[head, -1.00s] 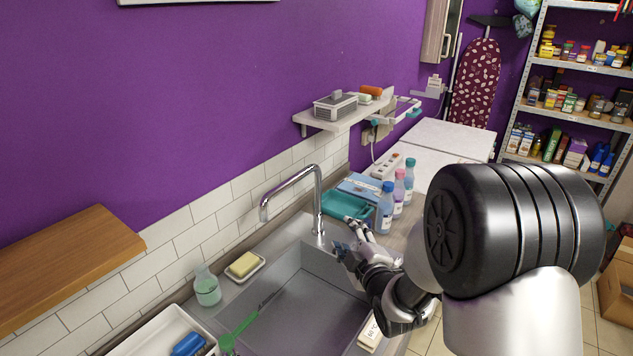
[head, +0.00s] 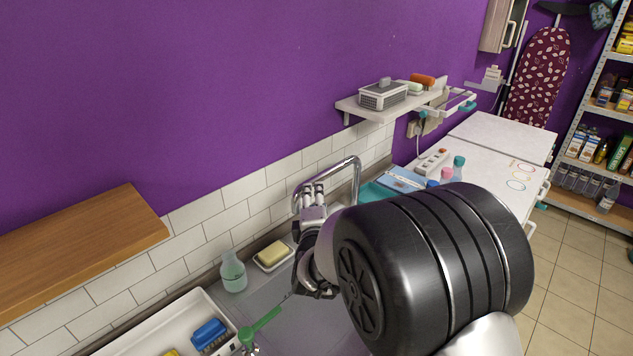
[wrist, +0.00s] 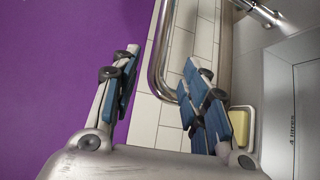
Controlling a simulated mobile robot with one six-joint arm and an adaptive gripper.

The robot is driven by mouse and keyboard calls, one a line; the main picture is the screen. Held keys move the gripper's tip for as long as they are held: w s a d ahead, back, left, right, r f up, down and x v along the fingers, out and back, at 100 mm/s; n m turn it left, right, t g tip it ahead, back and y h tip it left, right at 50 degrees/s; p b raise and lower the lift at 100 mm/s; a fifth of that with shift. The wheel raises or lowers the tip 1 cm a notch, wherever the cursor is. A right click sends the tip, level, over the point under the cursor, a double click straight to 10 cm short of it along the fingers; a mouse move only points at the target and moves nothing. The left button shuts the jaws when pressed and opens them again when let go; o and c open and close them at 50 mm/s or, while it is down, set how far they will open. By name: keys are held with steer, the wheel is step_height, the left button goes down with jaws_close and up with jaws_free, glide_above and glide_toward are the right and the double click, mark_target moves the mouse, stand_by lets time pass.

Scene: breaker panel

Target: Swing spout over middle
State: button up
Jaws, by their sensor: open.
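The chrome faucet spout (head: 335,166) arches up from behind the sink, its free end bent down to the left. My gripper (head: 313,188) is at the spout's outer end, fingers pointing up. In the wrist view the spout (wrist: 155,60) shows in the gap between the spread fingers of my gripper (wrist: 160,65). The jaws are open and I see no clear contact with the pipe. The grey sink (head: 277,298) lies below, partly hidden by my arm. The faucet's foot (wrist: 260,12) shows at top right of the wrist view.
A soap dish with yellow soap (head: 273,255) and a soap bottle (head: 232,272) stand by the tiled wall.

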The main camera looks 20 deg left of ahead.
mark_target(315, 180)
steer(key=x, duration=1.1)
steer(key=shift+w+b, duration=0.15)
steer(key=shift+b, duration=0.25)
jaws_close()
